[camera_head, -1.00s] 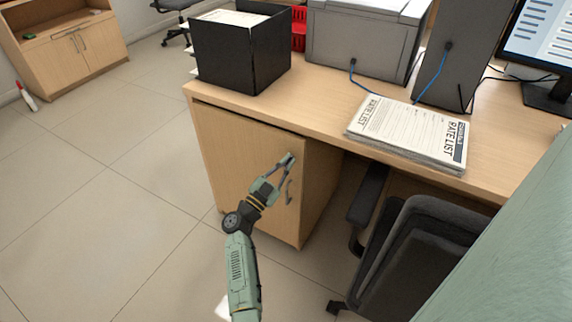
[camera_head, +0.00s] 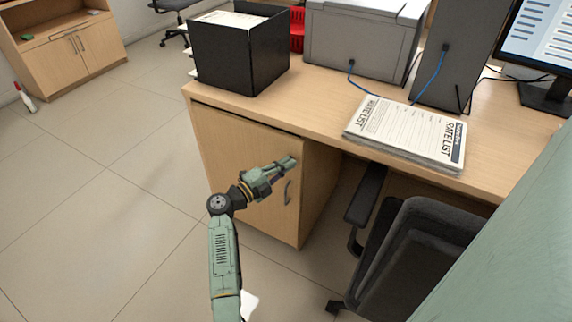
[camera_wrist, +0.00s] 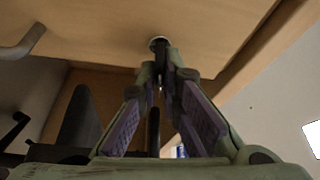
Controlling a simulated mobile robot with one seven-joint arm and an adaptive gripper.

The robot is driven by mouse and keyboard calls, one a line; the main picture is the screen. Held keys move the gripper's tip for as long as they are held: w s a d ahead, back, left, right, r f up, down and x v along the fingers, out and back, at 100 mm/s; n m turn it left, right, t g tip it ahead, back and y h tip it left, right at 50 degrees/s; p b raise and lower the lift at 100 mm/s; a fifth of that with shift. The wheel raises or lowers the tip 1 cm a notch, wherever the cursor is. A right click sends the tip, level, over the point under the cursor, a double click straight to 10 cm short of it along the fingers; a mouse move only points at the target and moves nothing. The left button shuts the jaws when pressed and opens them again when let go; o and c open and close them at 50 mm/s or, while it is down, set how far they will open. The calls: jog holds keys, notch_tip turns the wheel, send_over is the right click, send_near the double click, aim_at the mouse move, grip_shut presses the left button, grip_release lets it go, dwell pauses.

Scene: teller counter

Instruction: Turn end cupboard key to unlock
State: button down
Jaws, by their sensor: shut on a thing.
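The end cupboard door (camera_head: 232,150) is a shut wooden door under the left end of the counter, with a curved metal handle (camera_head: 288,192) near its right edge. My gripper (camera_head: 288,162) is at the door's upper right, above the handle. In the wrist view, my gripper (camera_wrist: 161,82) has its fingertips together at a round metal lock (camera_wrist: 158,43) on the door face. It is shut on the key, which is mostly hidden between the fingertips. The handle also shows at the wrist view's left edge (camera_wrist: 22,45). I cannot tell the key's angle.
A dark office chair (camera_head: 410,250) stands right of the cupboard, under the counter. The counter top holds a black file box (camera_head: 240,55), a printer (camera_head: 360,40) and a stack of rate lists (camera_head: 408,132).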

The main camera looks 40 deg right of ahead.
jog(key=shift+m+y, duration=0.5)
jog(key=shift+m, duration=0.6)
jog(key=shift+p, duration=0.3)
jog(key=c, duration=1.8)
grip_release()
jog(key=shift+o, duration=0.2)
jog(key=a, duration=1.2)
